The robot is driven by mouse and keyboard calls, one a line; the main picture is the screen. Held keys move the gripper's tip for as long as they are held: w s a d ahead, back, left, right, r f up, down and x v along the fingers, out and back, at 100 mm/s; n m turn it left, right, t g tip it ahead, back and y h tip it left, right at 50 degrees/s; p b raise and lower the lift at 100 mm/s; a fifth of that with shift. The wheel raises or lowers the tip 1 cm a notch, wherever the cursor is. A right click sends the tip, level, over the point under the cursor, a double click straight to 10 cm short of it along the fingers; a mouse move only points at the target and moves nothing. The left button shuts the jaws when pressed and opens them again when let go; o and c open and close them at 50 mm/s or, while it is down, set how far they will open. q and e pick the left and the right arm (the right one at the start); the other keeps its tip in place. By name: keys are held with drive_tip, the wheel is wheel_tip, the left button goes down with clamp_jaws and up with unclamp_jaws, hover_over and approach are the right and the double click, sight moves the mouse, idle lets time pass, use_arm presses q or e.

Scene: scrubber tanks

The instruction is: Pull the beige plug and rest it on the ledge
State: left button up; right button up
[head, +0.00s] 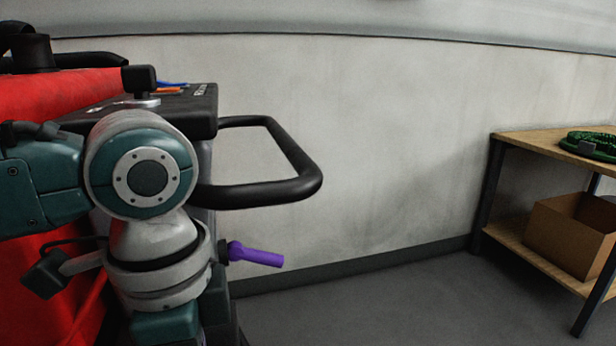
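I cannot make out a beige plug in the head view, and I cannot tell which surface is the ledge. A red scrubber tank (75,88) with a dark grey body (190,108) stands at the left. My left arm, teal and pale grey, crosses in front of it and hides much of its near side. The arm bends downward, and its gripper is not in view. My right arm and gripper are not in view.
A black loop handle (308,178) sticks out to the right from the scrubber. A purple lever (258,255) juts out below it. A wooden shelf (532,142) at the right holds a coiled green hose (600,140) and a cardboard box (570,236). The floor (390,300) between is clear.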

use_arm(q)
clamp_jaws()
idle(0.4)
idle(0.9)
drive_tip(key=o, duration=0.6)
unclamp_jaws()
wheel_tip(320, 180, up, 10)
drive_tip(key=p, duration=0.2)
drive_tip(key=shift+p, duration=0.3)
